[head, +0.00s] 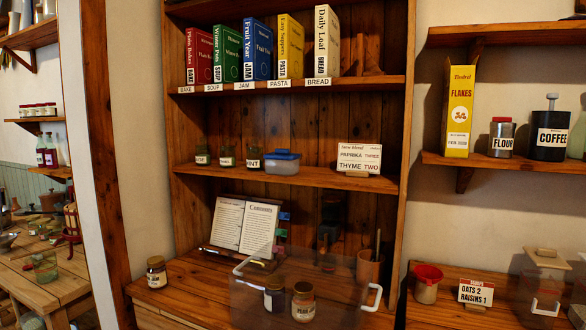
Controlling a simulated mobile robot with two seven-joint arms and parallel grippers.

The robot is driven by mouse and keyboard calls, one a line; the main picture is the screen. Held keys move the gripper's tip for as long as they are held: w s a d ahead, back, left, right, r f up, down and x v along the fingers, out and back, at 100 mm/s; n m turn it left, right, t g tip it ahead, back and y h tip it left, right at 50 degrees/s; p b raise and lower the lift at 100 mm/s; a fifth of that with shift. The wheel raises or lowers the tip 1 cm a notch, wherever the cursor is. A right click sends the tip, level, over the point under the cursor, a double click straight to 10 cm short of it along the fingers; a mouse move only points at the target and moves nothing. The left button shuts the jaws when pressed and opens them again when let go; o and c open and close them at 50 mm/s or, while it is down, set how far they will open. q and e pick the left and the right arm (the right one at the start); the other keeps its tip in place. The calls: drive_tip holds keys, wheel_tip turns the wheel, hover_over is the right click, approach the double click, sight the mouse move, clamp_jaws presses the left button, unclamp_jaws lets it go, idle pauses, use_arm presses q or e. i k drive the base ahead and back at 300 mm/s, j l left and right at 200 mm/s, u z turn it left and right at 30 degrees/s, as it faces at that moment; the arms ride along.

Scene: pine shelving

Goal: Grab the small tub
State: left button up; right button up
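The small tub (283,166) is a clear, low container with a blue lid (283,154). It sits on the middle shelf of the pine unit in the head view, right of several small labelled glasses and left of a card. Neither of my grippers is in view, and nothing is seen touching the tub.
A recipe card (358,159) stands right of the tub, and a small glass (254,158) is close on its left. Books (258,50) fill the shelf above. Below are an open book (244,225) and a large see-through bin (335,285) with white handles, overlapping two jars.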

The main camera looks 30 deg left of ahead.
sight(273, 167)
drive_tip(key=k+j+z, duration=0.1)
drive_tip(key=j+z, duration=0.15)
drive_tip(key=j, duration=0.15)
drive_tip(key=k+j+z, duration=0.1)
drive_tip(key=j+z, duration=0.2)
drive_tip(key=k+j+z, duration=0.25)
drive_tip(key=i+j, duration=0.05)
drive_tip(key=j, duration=0.1)
